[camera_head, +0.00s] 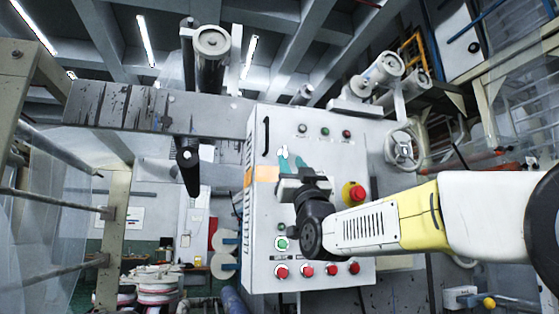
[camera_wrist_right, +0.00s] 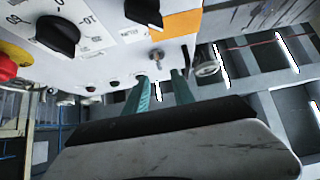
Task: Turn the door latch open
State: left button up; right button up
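A control cabinet (camera_head: 322,165) with a pale front fills the middle of the head view. A small metal piece that looks like the door latch (camera_wrist_right: 156,58) sticks out from the panel in the wrist view. My right gripper (camera_head: 292,160) is at the cabinet's upper left front. Its two teal fingers (camera_wrist_right: 160,78) are apart, with the latch showing between and just beyond their tips. I see nothing held, and cannot tell if either finger touches the latch. A black slot-like handle (camera_head: 266,136) is on the cabinet's upper left. My left gripper is not in view.
A red emergency button on yellow (camera_head: 355,193) is close to my right wrist. Several red buttons (camera_head: 306,270) line the panel's bottom. A black dial (camera_wrist_right: 58,36) and an orange label (camera_wrist_right: 183,24) are near the fingers. Rollers (camera_head: 211,45) hang above.

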aim_at(285, 150)
jog(key=x, duration=0.6)
jog(key=shift+w+r, duration=0.2)
grip_shut()
